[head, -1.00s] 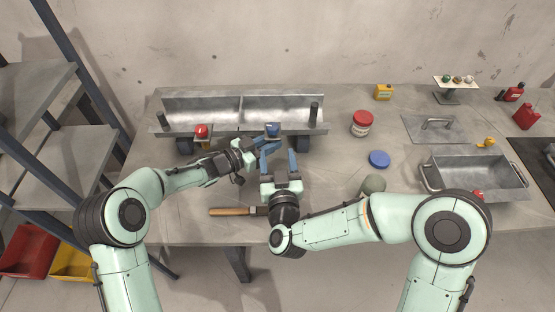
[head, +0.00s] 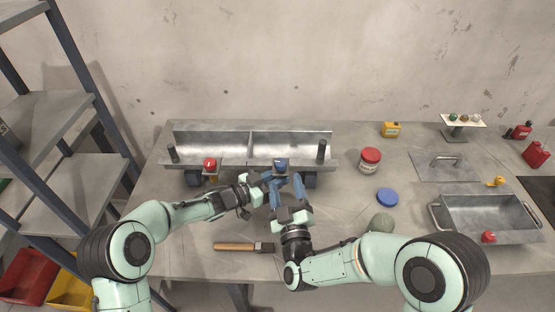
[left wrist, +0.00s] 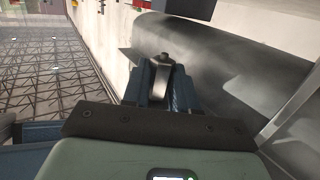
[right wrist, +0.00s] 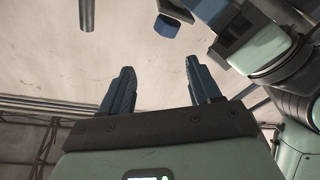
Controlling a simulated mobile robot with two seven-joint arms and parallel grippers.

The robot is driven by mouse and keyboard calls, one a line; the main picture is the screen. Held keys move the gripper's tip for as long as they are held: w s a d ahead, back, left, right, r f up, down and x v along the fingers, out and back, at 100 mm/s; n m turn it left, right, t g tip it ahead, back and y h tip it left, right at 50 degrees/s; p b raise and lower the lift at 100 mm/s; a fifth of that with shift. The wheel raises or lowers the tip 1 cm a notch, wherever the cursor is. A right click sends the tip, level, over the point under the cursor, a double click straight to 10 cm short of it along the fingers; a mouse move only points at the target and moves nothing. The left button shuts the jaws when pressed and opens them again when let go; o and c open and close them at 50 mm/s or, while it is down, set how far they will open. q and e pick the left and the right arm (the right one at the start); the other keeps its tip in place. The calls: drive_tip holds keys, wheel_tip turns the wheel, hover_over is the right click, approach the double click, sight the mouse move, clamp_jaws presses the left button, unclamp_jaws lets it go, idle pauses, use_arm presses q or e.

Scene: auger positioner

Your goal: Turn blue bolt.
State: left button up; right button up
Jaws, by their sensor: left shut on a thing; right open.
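The blue bolt (head: 281,163) sits on the front edge of the grey metal trough (head: 212,145), right of its middle; it also shows at the top of the right wrist view (right wrist: 167,26). My left gripper (head: 274,180) is just below the bolt. In the left wrist view its fingers (left wrist: 166,88) are shut on a small grey metal piece (left wrist: 161,70); I cannot tell which part it is. My right gripper (head: 285,189) is open and empty just below and right of the left one, apart from the bolt. Its fingers (right wrist: 161,88) have nothing between them.
A red bolt (head: 210,163) is further left on the trough. A brush (head: 238,247) lies in front. A red-lidded jar (head: 370,160), a blue lid (head: 387,197), a round stone-like thing (head: 383,223) and a metal bin (head: 490,222) are to the right. Shelves (head: 60,140) stand at left.

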wheel_tip(320, 180, down, 6)
drive_tip(key=w+d+f+n+g+y, duration=0.1)
drive_tip(key=n+y, duration=0.3)
drive_tip(key=n, duration=1)
drive_tip(key=n+g+y, duration=0.3)
drive_tip(key=n+g, duration=0.1)
drive_tip(key=n, duration=1.7)
approach(281, 165)
drive_tip(key=w, duration=0.2)
drive_tip(key=x, duration=1.1)
drive_tip(key=shift+s+a+f, duration=0.1)
drive_tip(key=shift+a, duration=0.2)
drive_tip(key=c, duration=1)
